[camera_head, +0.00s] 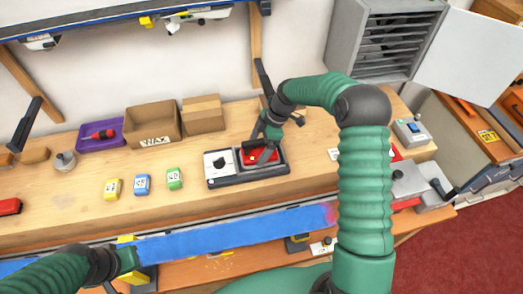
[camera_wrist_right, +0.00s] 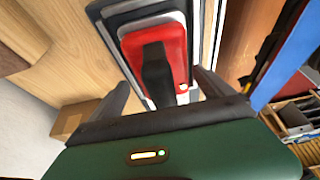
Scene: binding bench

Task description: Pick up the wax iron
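The wax iron, red with a black handle, lies on a dark-edged holder (camera_head: 220,182) on the bench; its red body (camera_head: 271,154) is partly hidden by my right gripper (camera_head: 262,146). In the right wrist view the iron (camera_wrist_right: 178,45) lies ahead, its black handle pointing toward the gap between my right gripper's fingers (camera_wrist_right: 164,92). The fingers stand apart, one on each side, with nothing visibly clamped. My left gripper (camera_head: 118,270) is low at the left, by the bench's front edge and far from the iron; its fingers are unclear.
Yellow, blue and green blocks (camera_head: 143,184) stand left of the holder. Behind are cardboard boxes (camera_head: 153,124) and a purple tray (camera_head: 86,141) with a red tool. A grey-handled device (camera_head: 408,180) stands at the right. A blue strip (camera_head: 230,235) runs along the front.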

